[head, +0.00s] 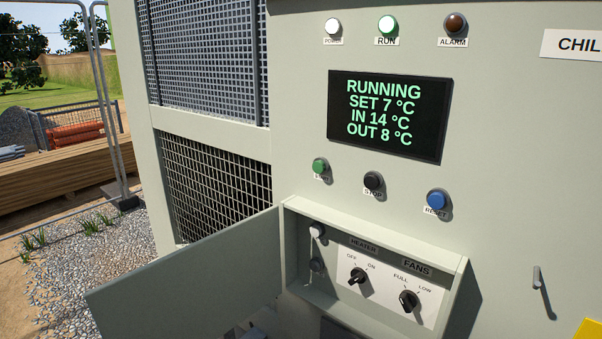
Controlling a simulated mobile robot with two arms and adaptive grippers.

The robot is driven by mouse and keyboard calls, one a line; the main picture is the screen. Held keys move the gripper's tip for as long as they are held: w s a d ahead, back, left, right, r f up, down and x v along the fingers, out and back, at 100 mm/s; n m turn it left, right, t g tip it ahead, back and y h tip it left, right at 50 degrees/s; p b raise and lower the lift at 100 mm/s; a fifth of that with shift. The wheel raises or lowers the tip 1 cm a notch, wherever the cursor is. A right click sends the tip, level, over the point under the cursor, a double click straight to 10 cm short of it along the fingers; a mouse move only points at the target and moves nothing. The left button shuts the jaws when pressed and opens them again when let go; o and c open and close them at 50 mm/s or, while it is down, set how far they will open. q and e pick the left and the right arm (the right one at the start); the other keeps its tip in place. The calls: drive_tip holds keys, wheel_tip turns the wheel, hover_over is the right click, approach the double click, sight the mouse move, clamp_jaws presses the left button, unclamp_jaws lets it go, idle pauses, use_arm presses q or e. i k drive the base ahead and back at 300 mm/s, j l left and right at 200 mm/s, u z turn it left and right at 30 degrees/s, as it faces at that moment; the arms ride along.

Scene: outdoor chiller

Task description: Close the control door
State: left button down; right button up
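The control door (190,277) is a pale grey-green panel, standing wide open. It swings out to the left from the control box (372,237), hinged at the box's left side. Inside the open box is a light panel with a heater knob (357,276) marked OFF and ON, and a fans knob (408,299) marked FULL and LOW. Neither of my grippers is in view.
Above the box are start (319,165), stop (373,181) and reset (437,200) buttons and a display (388,115) reading RUNNING. A small metal handle (537,278) sticks out at the right. Gravel (85,268) and a wire fence lie left.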

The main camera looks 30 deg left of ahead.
sight(205, 288)
drive_tip(key=j+z, duration=0.1)
drive_tip(key=j, duration=0.35)
drive_tip(key=k+j, duration=0.15)
drive_tip(key=j, duration=0.3)
drive_tip(key=k+j+z, duration=0.15)
drive_tip(key=j, duration=0.3)
drive_tip(key=j+z, duration=0.1)
drive_tip(key=j, duration=0.35)
drive_tip(key=k+j, duration=0.2)
drive_tip(key=j, duration=0.25)
drive_tip(key=k+j+z, duration=0.15)
drive_tip(key=j, duration=0.3)
drive_tip(key=k+j+z, duration=0.1)
drive_tip(key=j, duration=0.3)
drive_tip(key=k+j, duration=0.2)
drive_tip(key=j, duration=0.2)
drive_tip(key=z, duration=0.05)
